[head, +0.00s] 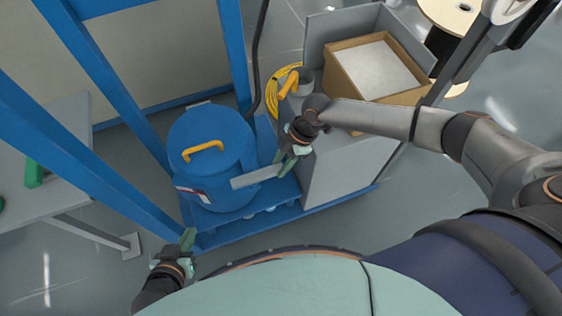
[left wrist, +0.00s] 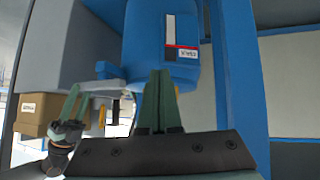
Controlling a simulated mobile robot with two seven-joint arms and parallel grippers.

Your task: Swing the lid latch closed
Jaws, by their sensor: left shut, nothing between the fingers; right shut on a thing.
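A blue drum (head: 212,185) with a yellow handle (head: 203,150) on its lid stands inside a blue frame. A flat grey latch bar (head: 256,177) reaches from the drum's right front side toward my right gripper (head: 286,163). My right gripper is shut on the bar's outer end. My left gripper (head: 188,240) is shut and empty, low in front of the drum and apart from it. In the left wrist view the left fingers (left wrist: 161,100) stand closed before the drum (left wrist: 150,45), and the right gripper (left wrist: 72,118) shows at left by the bar.
A grey cabinet (head: 335,175) stands right of the drum, with an open cardboard box (head: 372,75) on top. A yellow cable coil (head: 283,88) lies behind. Blue frame posts (head: 100,165) rise on the left, near a grey table (head: 60,190).

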